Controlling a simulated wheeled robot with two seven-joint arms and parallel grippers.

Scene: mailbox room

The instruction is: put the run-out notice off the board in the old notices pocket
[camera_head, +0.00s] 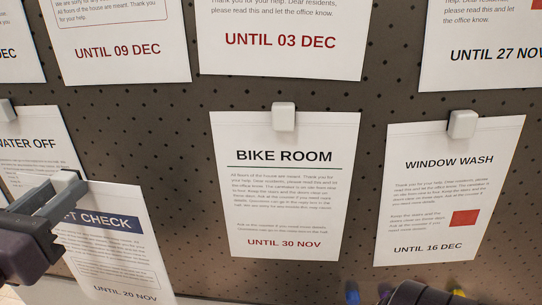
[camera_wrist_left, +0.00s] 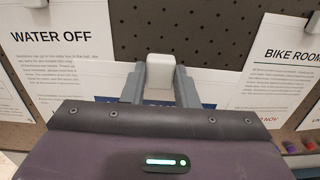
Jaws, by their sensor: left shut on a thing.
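A white notice reading "...FT CHECK" (camera_head: 113,245), with a blue heading band and "UNTIL 20 NOV", is at the lower left of the head view, slightly tilted. My left gripper (camera_head: 62,190) is at its top edge, shut on the white clip there. The clip (camera_wrist_left: 160,72) shows between the two grey fingers in the left wrist view, with a bit of the blue band below. My gripper body hides most of that notice there. My right gripper's fingers are not in view. The old notices pocket is not in view.
The dark pegboard (camera_head: 365,110) holds other clipped notices: WATER OFF (camera_head: 45,150), BIKE ROOM (camera_head: 285,185) UNTIL 30 NOV, WINDOW WASH (camera_head: 445,190) UNTIL 16 DEC, and an upper row including UNTIL 03 DEC (camera_head: 280,42). Small coloured objects show at the bottom edge.

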